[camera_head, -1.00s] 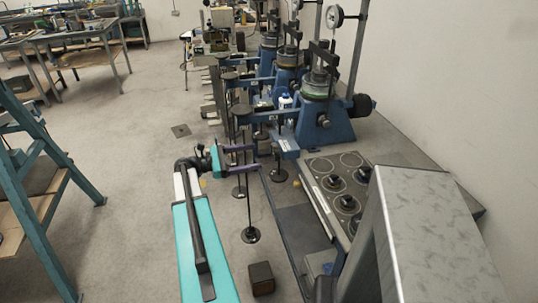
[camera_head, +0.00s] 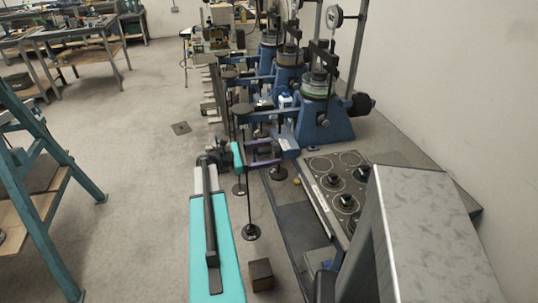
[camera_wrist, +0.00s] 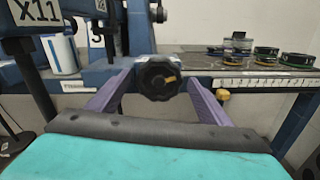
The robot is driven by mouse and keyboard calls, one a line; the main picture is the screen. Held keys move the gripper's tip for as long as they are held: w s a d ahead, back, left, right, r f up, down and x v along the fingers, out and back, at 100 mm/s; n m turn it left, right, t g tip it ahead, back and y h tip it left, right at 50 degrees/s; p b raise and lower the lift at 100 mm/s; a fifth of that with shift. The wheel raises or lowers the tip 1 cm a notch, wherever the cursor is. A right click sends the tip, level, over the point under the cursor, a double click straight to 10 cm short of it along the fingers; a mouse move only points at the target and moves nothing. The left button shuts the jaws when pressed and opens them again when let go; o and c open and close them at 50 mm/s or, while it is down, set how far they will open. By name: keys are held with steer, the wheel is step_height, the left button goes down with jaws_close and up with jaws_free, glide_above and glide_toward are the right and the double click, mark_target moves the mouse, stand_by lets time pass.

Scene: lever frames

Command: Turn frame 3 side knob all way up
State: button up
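In the head view the nearest blue lever frame (camera_head: 325,126) stands on the bench, to the right of my gripper (camera_head: 272,154). My gripper's purple fingers are spread apart, also in the wrist view (camera_wrist: 160,82), with the knob between them in the picture. I see gaps on both sides of the knob, so it is not gripped. Whether the fingertips reach past the knob, and which frame number it bears, I cannot tell.
A panel with several black knobs (camera_head: 345,185) lies in front of the nearest frame. A large grey box (camera_head: 430,230) stands at the right. A white label reading X11 (camera_wrist: 35,13) and a white bottle (camera_wrist: 62,52) are at left. Open floor (camera_head: 130,215) lies left of my arm.

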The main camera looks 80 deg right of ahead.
steer(key=c, duration=1)
steer(key=shift+m+b, duration=0.4)
steer(key=shift+m, duration=0.1)
steer(key=o, duration=1.1)
steer(key=shift+c, duration=0.2)
steer(key=shift+w, duration=0.1)
steer(key=b+v, duration=0.2)
steer(key=v, duration=1.1)
steer(key=shift+w+a, duration=0.2)
steer(key=shift+w, duration=0.1)
